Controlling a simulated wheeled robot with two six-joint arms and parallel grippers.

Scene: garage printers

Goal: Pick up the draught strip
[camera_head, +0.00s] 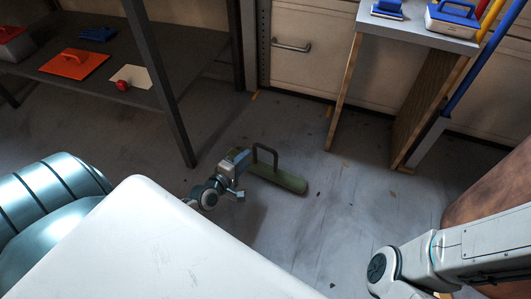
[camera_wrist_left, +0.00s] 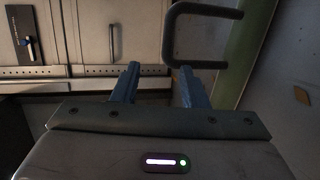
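The draught strip (camera_head: 288,181) looks like a long green bar with a dark upright loop handle (camera_head: 268,157). It lies on the floor in the middle of the head view. In the left wrist view the strip (camera_wrist_left: 243,52) runs along the right side, with its handle (camera_wrist_left: 172,38) by the fingertips. My left gripper (camera_head: 237,166) is by the strip's left end, close to the handle. In the left wrist view its two blue fingers (camera_wrist_left: 158,78) are apart with nothing clamped between them. The handle overlaps the right fingertip; contact cannot be told. My right gripper is out of view.
A small table (camera_head: 405,28) stands at the back right. Drawers (camera_head: 300,75) line the back. The floor right of the strip is clear.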

